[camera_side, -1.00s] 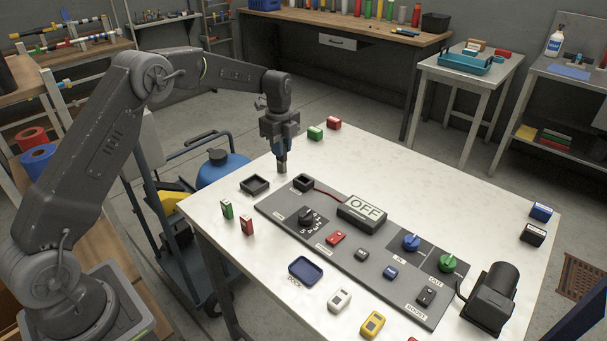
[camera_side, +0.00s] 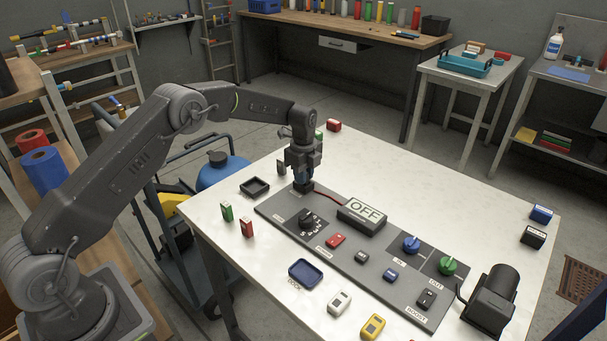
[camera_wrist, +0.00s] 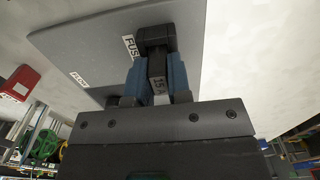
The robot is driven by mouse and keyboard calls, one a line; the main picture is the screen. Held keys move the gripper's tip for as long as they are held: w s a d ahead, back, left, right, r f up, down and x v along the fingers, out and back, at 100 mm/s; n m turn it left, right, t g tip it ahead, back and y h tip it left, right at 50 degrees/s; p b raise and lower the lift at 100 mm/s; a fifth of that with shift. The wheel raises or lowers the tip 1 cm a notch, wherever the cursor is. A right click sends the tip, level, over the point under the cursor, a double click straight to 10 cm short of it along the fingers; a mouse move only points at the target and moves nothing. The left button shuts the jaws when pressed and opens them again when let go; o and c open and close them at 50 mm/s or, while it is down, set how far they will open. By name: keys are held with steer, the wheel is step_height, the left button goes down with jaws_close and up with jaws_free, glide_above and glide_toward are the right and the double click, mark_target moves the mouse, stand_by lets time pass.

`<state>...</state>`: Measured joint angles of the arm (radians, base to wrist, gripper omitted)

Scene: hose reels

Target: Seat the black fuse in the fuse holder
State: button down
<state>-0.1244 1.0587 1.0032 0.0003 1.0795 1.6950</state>
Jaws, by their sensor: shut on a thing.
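My gripper (camera_side: 303,184) is at the far left end of the grey panel, pointing down over the fuse holder. In the wrist view its blue fingers (camera_wrist: 160,80) are shut on the black fuse (camera_wrist: 157,68), which carries a pale label. The black fuse holder (camera_wrist: 156,35) lies directly beyond the fuse, by the FUSE label. The fuse's far end meets or overlaps the holder; I cannot tell how deep it sits. In the side view my gripper hides the fuse and most of the holder.
A red wire runs from the holder area to a box reading OFF (camera_side: 362,213). A dark dial (camera_side: 307,219) is close in front. A black tray (camera_side: 255,187) and a small grey upright block (camera_side: 282,167) stand nearby. Green (camera_side: 227,210) and red (camera_side: 247,227) blocks stand left.

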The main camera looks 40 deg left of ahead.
steer(key=c, duration=1.5)
jaws_free()
steer(key=shift+f, duration=0.15)
steer(key=o, duration=0.4)
steer(key=shift+o, duration=0.2)
step_height(320, 180, up, 13)
steer(key=shift+f, duration=0.2)
